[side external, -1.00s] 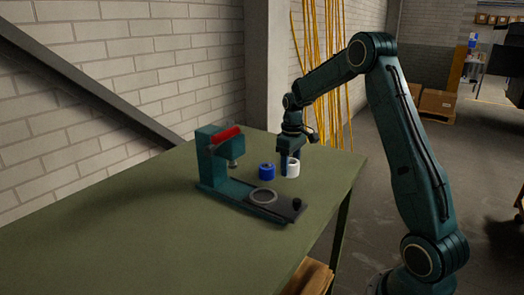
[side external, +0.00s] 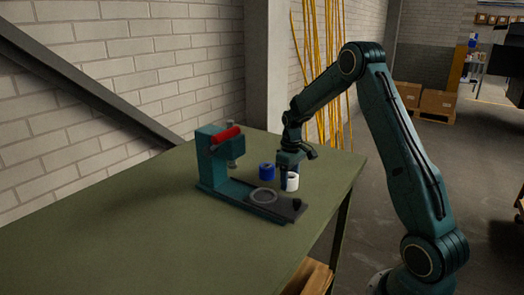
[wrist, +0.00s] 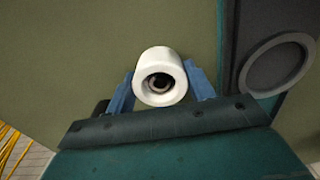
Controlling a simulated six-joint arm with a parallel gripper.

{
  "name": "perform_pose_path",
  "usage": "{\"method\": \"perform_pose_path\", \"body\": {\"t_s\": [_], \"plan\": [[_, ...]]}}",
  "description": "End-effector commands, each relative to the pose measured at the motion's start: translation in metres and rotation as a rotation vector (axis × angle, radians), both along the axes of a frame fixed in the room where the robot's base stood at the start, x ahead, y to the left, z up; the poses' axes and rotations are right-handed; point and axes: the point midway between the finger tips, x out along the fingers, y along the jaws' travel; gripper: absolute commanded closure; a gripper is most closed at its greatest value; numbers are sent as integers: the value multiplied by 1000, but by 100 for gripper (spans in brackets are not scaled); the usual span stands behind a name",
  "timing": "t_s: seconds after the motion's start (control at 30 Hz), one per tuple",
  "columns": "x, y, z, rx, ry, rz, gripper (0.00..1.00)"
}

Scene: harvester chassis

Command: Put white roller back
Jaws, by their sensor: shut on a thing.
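The white roller (side external: 292,182) is a short hollow cylinder near the table's right side, to the right of the blue roller. In the wrist view the white roller (wrist: 160,60) sits between the two blue fingers, its dark-cored open end facing the camera. My gripper (side external: 289,176) points down and is shut on it; the fingers also show in the wrist view (wrist: 160,88). The roller looks upright. I cannot tell whether its bottom touches the table, as the underside is hidden.
A blue roller (side external: 267,171) stands just left of my gripper. A teal press (side external: 211,170) with a red handle (side external: 227,134) stands further left. Its base carries a grey ring (side external: 263,196) and a black knob (side external: 297,203). The green table (side external: 130,235) is clear in front.

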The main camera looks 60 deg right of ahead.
Motion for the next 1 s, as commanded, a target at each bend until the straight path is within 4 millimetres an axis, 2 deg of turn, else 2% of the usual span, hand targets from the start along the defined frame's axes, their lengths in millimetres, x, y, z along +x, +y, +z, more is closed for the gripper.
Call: {"method": "perform_pose_path", "body": {"t_s": [0.23,0.27,0.37,0.77,1.0], "plan": [[0,0,-3,0,0,0,70],[0,0,-3,0,1,0,45],[0,0,-3,0,1,0,25],[0,0,0,0,0,0,25],[0,0,17,-1,-3,0,25]]}}
